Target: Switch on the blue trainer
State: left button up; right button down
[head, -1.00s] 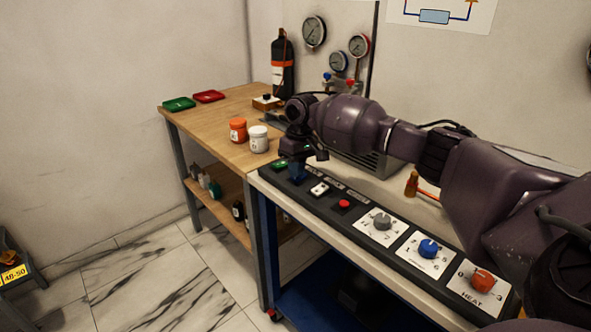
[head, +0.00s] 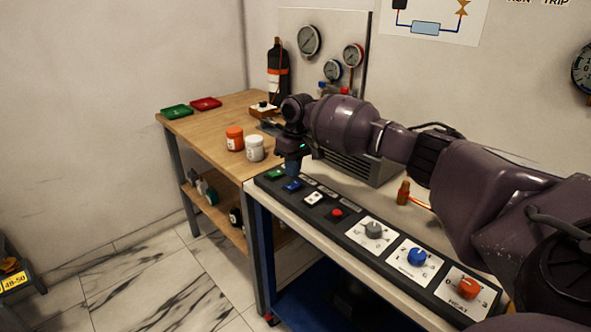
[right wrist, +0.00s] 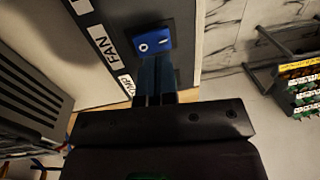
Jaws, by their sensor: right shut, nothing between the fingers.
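The blue trainer is a bench with a blue frame (head: 262,235) and a dark control panel (head: 325,207) along its front edge. A blue rocker switch (head: 292,186) sits near the panel's far left end, beside a green one (head: 276,174). My right gripper (head: 293,173) is shut and empty, just above the blue rocker. In the right wrist view the blue rocker (right wrist: 152,42) shows O and I marks, and the blue fingertips (right wrist: 156,58) are close by its edge. I cannot tell whether they touch, or which way the rocker is tipped. My left gripper is out of view.
The panel also holds a white switch (head: 314,199), a red button (head: 337,212), and grey (head: 374,230), blue (head: 417,256) and orange (head: 469,285) knobs. Orange (head: 235,138) and white (head: 255,149) jars stand on the wooden table. My right arm spans the bench.

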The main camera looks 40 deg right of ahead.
aim_at(289, 187)
notch_tip(289, 187, up, 11)
jog(key=a+p, duration=0.1)
jog(key=p, duration=0.1)
jog(key=shift+a, duration=0.2)
jog(key=shift+r, duration=0.1)
